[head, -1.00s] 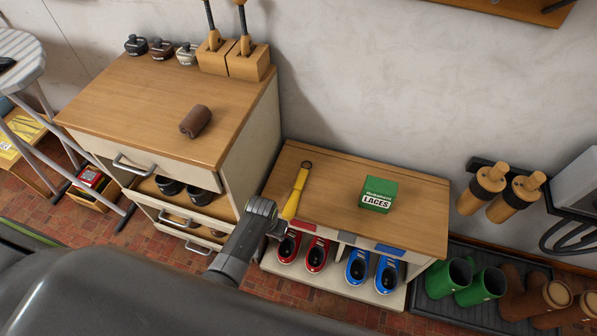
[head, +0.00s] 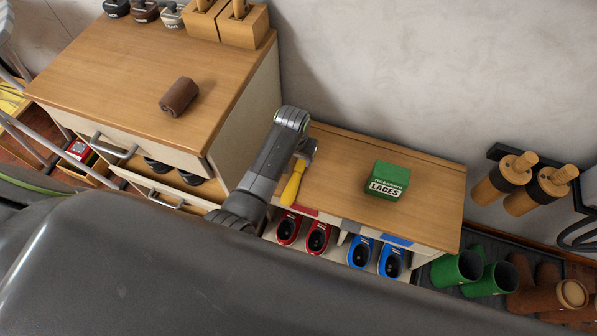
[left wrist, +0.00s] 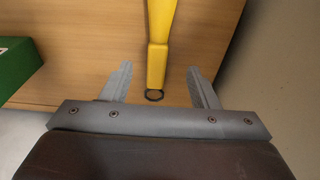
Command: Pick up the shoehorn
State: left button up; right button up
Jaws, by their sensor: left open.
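The yellow shoehorn (head: 293,184) lies on the low wooden bench (head: 337,205), partly hidden by my left arm in the head view. In the left wrist view the shoehorn (left wrist: 159,45) runs down between the fingers, with its dark ring end (left wrist: 154,95) near the gripper's palm. My left gripper (left wrist: 164,76) is open, one finger on each side of the shoehorn, with a gap on both sides. In the head view my left gripper (head: 307,150) is over the shoehorn's far end. My right gripper is not in view.
A green laces box (head: 387,180) stands on the bench to the right. Red shoes (head: 303,234) and blue shoes (head: 375,256) sit below. A taller cabinet (head: 140,75) with a brown roll (head: 179,97) stands at the left. The bench between shoehorn and box is clear.

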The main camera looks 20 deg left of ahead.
aim_at(299, 168)
pick_arm(q)
jog(key=shift+w+f+b, duration=0.15)
jog(key=shift+f+b, duration=0.05)
jog(key=shift+f, duration=0.6)
jog(key=shift+w+f+b, duration=0.1)
jog(key=shift+f+b, duration=0.05)
jog(key=shift+f, duration=0.6)
jog(key=f+b, duration=0.1)
jog(key=f, duration=0.1)
jog(key=w+f, duration=0.1)
jog(key=f, duration=0.1)
jog(key=shift+d+b, duration=0.15)
jog(key=shift+b, duration=0.2)
jog(key=shift+f, duration=0.4)
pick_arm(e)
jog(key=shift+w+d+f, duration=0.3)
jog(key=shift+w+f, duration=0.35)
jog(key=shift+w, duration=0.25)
pick_arm(q)
jog(key=c, duration=0.9)
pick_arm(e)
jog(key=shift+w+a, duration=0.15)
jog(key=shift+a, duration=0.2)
